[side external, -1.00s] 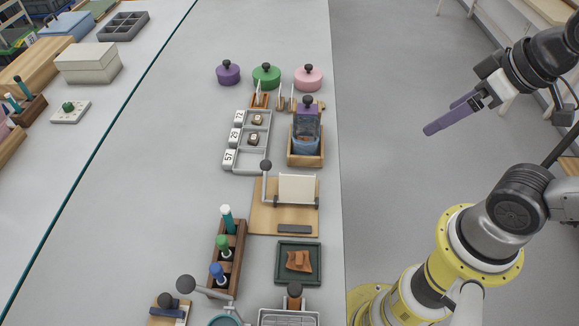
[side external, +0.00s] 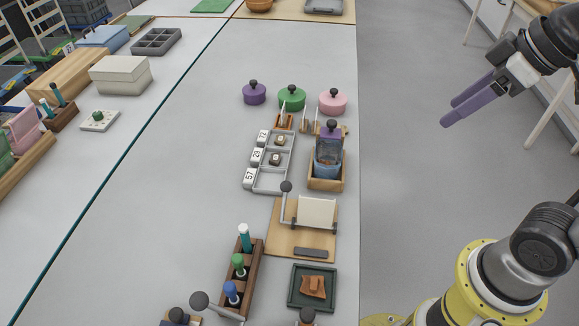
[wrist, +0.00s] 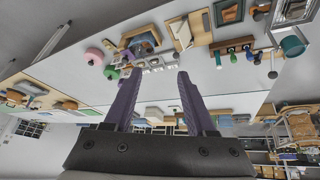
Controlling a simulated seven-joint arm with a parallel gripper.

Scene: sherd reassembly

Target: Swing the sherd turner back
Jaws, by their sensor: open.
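A wooden board (side external: 290,238) on the table carries an upright white plate (side external: 316,211) and a grey lever with a dark ball knob (side external: 286,186). It looks like the sherd turner, though I cannot be sure; the lever stands up at the plate's left. A brown sherd (side external: 313,286) lies in a dark green tray (side external: 292,299) nearer the camera. My gripper (side external: 451,112) has purple fingers, open and empty, in the air right of the table, apart from everything. In the wrist view its fingers (wrist: 158,82) are spread with nothing between them.
A grey tray (side external: 266,180) with number cards and small pieces stands behind the board. A wooden box with a purple-lidded jar (side external: 329,150) is beside it. A wooden rack (side external: 246,275) holds several knobbed tools. Purple, green and pink lidded pots (side external: 333,102) stand farther back. The left table middle is clear.

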